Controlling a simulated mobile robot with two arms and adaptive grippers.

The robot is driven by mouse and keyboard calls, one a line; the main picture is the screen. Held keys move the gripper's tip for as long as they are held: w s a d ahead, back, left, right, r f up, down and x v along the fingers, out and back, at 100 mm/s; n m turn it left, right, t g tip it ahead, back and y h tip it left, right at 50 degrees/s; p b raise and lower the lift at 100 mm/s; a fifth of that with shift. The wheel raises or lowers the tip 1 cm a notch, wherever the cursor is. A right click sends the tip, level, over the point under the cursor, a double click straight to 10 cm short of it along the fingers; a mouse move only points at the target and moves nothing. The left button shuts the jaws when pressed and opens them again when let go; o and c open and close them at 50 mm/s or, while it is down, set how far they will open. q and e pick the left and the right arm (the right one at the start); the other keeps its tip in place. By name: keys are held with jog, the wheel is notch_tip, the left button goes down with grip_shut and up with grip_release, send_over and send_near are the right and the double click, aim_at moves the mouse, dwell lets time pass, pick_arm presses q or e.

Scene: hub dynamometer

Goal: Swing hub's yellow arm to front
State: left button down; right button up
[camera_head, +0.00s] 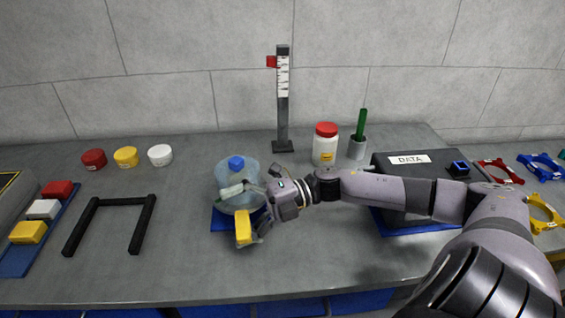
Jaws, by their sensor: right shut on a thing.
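The hub (226,170) is a pale blue, see-through round body with a blue knob on top. It stands on a blue base plate (218,222) near the middle of the bench. Its yellow arm (243,230) shows at the front of the hub, pointing towards the bench's front edge. My right gripper (246,214) reaches in from the right and is shut on the yellow arm. Its fingers hide part of the hub and of the yellow arm. My left gripper is out of view.
A black open frame (93,203) lies left of the hub. A ruled post (282,105), a red-lidded jar (325,150) and a cup with a green rod (358,149) stand behind. The bench front is clear.

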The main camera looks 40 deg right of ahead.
aim_at(252, 206)
jog(key=shift+s+d+r, duration=0.2)
jog(key=shift+d+r, duration=0.15)
jog(key=shift+d, duration=0.15)
jog(key=shift+s+d+r, duration=0.15)
jog(key=shift+d+r, duration=0.2)
jog(key=shift+d, duration=0.1)
jog(key=shift+v, duration=1.15)
jog(key=shift+s+d+f+p, duration=0.1)
jog(key=shift+d+p, duration=0.2)
jog(key=shift+d, duration=1.35)
jog(key=shift+s+d+p, duration=0.1)
jog(key=shift+d+p, duration=0.15)
jog(key=shift+d, duration=1.35)
jog(key=shift+c, duration=0.6)
jog(key=shift+w+v, duration=0.1)
jog(key=shift+v, duration=0.6)
jog(key=shift+w+v, duration=0.15)
jog(key=shift+v, duration=0.55)
jog(key=shift+w+f+v, duration=0.15)
jog(key=shift+w+v, duration=0.05)
jog(key=shift+v, duration=0.95)
jog(key=shift+w+f+v, duration=0.15)
jog(key=shift+v, duration=0.95)
jog(key=shift+c, duration=0.8)
jog(key=shift+s+d+r, duration=0.1)
jog(key=shift+s+d, duration=0.6)
jog(key=shift+d, duration=0.1)
jog(key=c, duration=0.7)
jog(key=shift+a+f, duration=0.15)
jog(key=shift+f, duration=0.2)
